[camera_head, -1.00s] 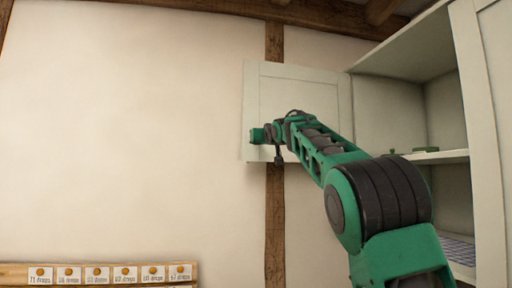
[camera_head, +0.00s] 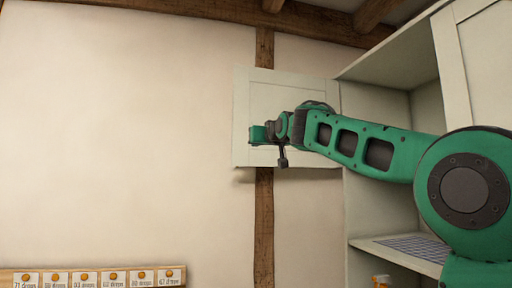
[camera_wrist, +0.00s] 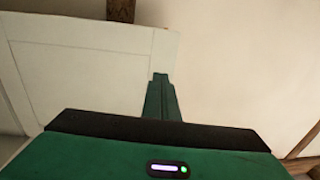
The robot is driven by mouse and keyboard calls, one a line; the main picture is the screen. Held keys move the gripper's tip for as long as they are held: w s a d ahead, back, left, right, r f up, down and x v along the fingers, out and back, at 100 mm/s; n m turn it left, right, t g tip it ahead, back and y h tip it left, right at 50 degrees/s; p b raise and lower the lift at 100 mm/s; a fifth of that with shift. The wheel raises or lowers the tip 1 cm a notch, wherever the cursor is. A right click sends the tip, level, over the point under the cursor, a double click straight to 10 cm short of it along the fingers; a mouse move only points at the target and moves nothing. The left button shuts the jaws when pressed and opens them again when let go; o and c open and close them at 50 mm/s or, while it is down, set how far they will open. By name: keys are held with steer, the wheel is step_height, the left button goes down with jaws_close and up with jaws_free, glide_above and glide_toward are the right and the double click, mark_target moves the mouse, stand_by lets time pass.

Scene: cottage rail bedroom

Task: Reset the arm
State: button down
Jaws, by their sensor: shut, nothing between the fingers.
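My green and black arm reaches across the right half of the head view, in front of the open cabinet. My gripper (camera_head: 257,134) is at its far end, pointing left, in front of the pale cabinet door (camera_head: 243,95). In the wrist view the gripper's green fingers (camera_wrist: 160,85) are together with nothing between them. The door (camera_wrist: 75,55) fills the upper left of that view. I cannot tell whether the gripper touches the door.
The cabinet (camera_head: 425,105) stands open on the right, with a checked cloth or mat (camera_head: 415,246) on a lower shelf. A wooden rack with several labelled tags (camera_head: 85,278) is at the lower left. The plaster wall (camera_head: 120,130) on the left is clear.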

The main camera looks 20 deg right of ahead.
steer(key=shift+s+a, duration=0.1)
steer(key=shift+s, duration=0.65)
steer(key=s+d+f+m+g, duration=0.1)
steer(key=s+d+f+g, duration=0.35)
steer(key=f, duration=0.75)
steer(key=s+d+f+m+g, duration=0.1)
steer(key=s+d+f+g, duration=0.1)
steer(key=s+f, duration=0.75)
steer(key=s+d+f+m+g, duration=0.1)
steer(key=s+d+f+g, duration=0.25)
steer(key=f, duration=1.05)
steer(key=s+a+f+m+g+y, duration=0.1)
steer(key=s+a+f+g, duration=0.2)
steer(key=s+f, duration=0.8)
steer(key=s+a+f+m+g, duration=0.1)
steer(key=s+a+f+g, duration=0.2)
steer(key=s+f, duration=0.9)
steer(key=s+g, duration=0.2)
steer(key=s, duration=0.4)
steer(key=shift+s+y, duration=0.4)
